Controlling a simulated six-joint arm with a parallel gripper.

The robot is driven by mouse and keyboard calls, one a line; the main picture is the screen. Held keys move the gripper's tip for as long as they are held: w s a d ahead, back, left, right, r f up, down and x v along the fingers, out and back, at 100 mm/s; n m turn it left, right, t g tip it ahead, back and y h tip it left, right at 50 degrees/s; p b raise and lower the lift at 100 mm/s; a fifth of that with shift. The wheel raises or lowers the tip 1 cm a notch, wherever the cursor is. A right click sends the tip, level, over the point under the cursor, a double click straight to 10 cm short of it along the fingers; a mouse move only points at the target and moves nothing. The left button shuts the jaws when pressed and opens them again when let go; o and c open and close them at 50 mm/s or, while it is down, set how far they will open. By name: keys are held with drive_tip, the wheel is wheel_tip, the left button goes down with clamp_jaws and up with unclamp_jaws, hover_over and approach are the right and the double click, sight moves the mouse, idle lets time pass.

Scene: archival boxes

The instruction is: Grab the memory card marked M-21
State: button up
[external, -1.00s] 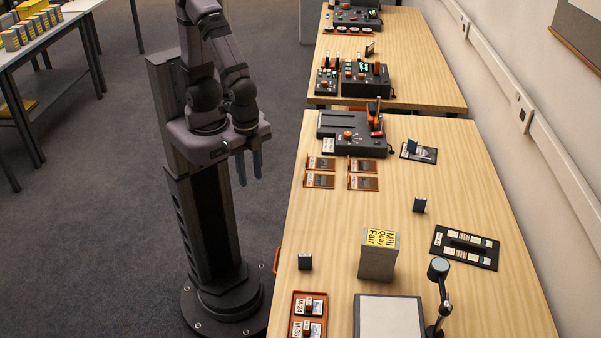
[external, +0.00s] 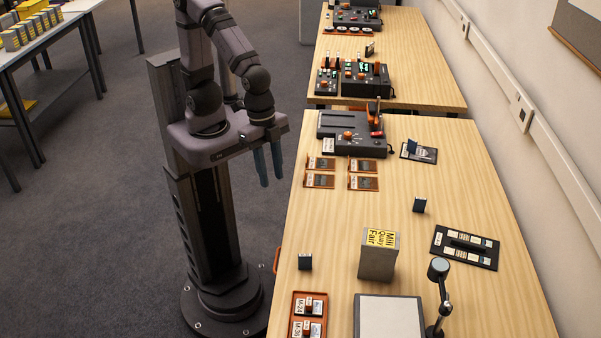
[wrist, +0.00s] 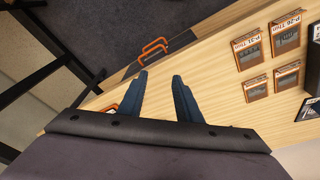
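In the external view an orange tray (external: 293,328) at the near left corner of the table holds cards with white labels. The upper card (external: 308,306) carries a label that looks like M-2 with an unclear last digit. The lower card (external: 306,328) seems to read M-36. I cannot tell for sure which is M-21. My gripper (external: 271,180) hangs beside the table's left edge, well away from that tray. In the wrist view my gripper (wrist: 160,78) has two blue fingers apart with nothing between them.
Several orange-framed holders (external: 320,181) lie below a dark device (external: 352,134). A grey box (external: 377,262) marked Mill Quay Fair, small dark blocks (external: 305,262), a black rack (external: 464,248) and a lamp (external: 439,290) stand on the table. Orange handles (wrist: 152,47) line its edge.

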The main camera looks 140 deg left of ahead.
drive_tip(key=w+a+f+n+t+y+b, duration=0.1)
drive_tip(key=w+a+t, duration=0.1)
drive_tip(key=w+a, duration=0.4)
drive_tip(key=w+a+n+t+y+b, duration=0.15)
drive_tip(key=w+a, duration=0.25)
drive_tip(key=w, duration=0.5)
drive_tip(key=w+a+n+t+y+b, duration=0.1)
drive_tip(key=w+a+n+t+y, duration=0.2)
drive_tip(key=a, duration=0.9)
drive_tip(key=w+a+n+t+y+b, duration=0.1)
drive_tip(key=w+a+t+y+b, duration=0.3)
drive_tip(key=a, duration=0.7)
drive_tip(key=g+h+p, duration=0.1)
drive_tip(key=g+p, duration=0.1)
approach(430, 213)
drive_tip(key=shift+w+a+r, duration=0.35)
drive_tip(key=shift+w+r, duration=0.15)
drive_tip(key=shift+r, duration=0.05)
drive_tip(key=shift+w+a+r, duration=0.4)
drive_tip(key=shift+w+r, duration=0.05)
drive_tip(key=shift+r, duration=0.1)
drive_tip(key=shift+f, duration=0.35)
drive_tip(key=shift+p+x, duration=1.25)
drive_tip(key=shift+x, duration=2.35)
